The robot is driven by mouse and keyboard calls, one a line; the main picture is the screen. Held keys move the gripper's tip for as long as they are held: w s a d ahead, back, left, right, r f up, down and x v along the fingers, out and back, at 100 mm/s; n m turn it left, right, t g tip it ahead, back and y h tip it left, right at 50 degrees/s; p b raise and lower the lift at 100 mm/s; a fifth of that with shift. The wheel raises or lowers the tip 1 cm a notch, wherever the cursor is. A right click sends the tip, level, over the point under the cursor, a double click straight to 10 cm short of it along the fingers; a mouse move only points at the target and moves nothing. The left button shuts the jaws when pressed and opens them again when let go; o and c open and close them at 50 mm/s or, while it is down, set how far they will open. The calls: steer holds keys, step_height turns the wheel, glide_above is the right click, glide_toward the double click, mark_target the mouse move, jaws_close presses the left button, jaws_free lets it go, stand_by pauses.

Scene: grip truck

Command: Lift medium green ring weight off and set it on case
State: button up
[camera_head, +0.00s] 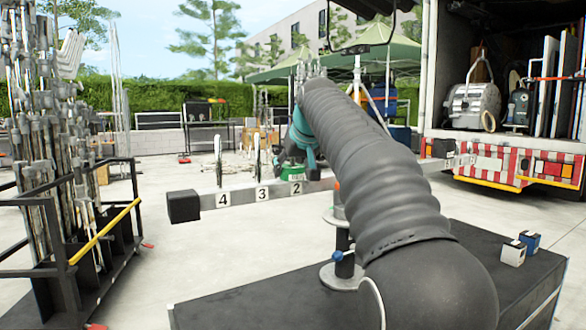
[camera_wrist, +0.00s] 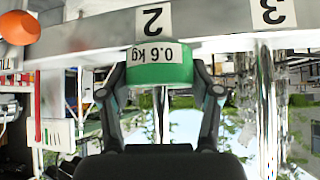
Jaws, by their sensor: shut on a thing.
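The green ring weight (camera_wrist: 160,74), labelled 0.6 kg, is between the two fingers of my gripper (camera_wrist: 161,85) in the wrist view. The fingers close on its two sides. The weight is right by the numbered beam (camera_wrist: 95,31), under the number 2; whether it still touches the beam I cannot tell. In the head view a bit of the green weight (camera_head: 292,173) shows by the 2, and my arm hides much around it. A black case-like box (camera_head: 235,304) stands low in the foreground, its top partly behind my arm.
Small white and blue blocks (camera_head: 513,253) sit on the black box's right end. A rack of metal stands (camera_head: 85,215) is at left, an open truck (camera_head: 500,150) at right.

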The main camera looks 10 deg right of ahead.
steer(key=shift+r, duration=1.25)
stand_by(0.3)
steer(key=shift+w+r, duration=0.15)
steer(key=shift+r, duration=2.3)
steer(key=shift+r, duration=0.15)
steer(key=shift+f, duration=1.85)
